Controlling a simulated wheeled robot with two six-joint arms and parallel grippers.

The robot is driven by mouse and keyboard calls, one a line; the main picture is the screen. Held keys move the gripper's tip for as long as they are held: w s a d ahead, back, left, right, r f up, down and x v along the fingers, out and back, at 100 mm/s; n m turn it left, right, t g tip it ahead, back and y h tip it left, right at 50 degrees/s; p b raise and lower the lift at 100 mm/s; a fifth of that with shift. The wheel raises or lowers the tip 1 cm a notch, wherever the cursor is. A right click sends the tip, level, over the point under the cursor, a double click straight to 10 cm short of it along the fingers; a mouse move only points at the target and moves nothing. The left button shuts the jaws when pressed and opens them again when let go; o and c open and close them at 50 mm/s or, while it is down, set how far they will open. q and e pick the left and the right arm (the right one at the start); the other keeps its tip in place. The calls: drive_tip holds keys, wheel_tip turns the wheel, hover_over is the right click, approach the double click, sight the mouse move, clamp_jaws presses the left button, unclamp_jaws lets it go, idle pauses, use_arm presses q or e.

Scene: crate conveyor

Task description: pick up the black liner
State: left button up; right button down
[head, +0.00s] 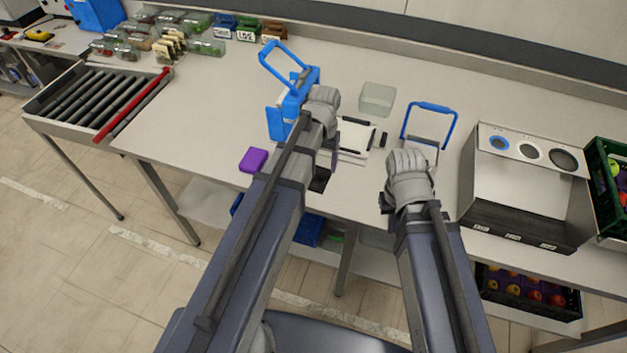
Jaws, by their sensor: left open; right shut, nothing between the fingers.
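I cannot make out the black liner for sure. A thin dark strip (357,121) lies at the back edge of a white board with dark edges, and a small black piece (384,139) lies to its right. My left gripper (321,178) is open over the table's front part, left of the white board (353,139). Its wrist hides part of a blue carrier behind it. My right gripper (388,203) is shut and empty near the table's front edge. Its fingers are mostly hidden by the wrist.
A blue carrier with a raised handle (280,118) stands behind my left wrist. A second blue handle (430,107) rises behind my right wrist. A clear box (377,98) and a purple block (253,160) are nearby. A grey three-hole bin (520,190) stands right; a roller conveyor (60,90) is left.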

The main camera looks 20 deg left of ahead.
sight(321, 176)
use_arm(q)
drive_tip(key=shift+f+b, duration=2.6)
clamp_jaws()
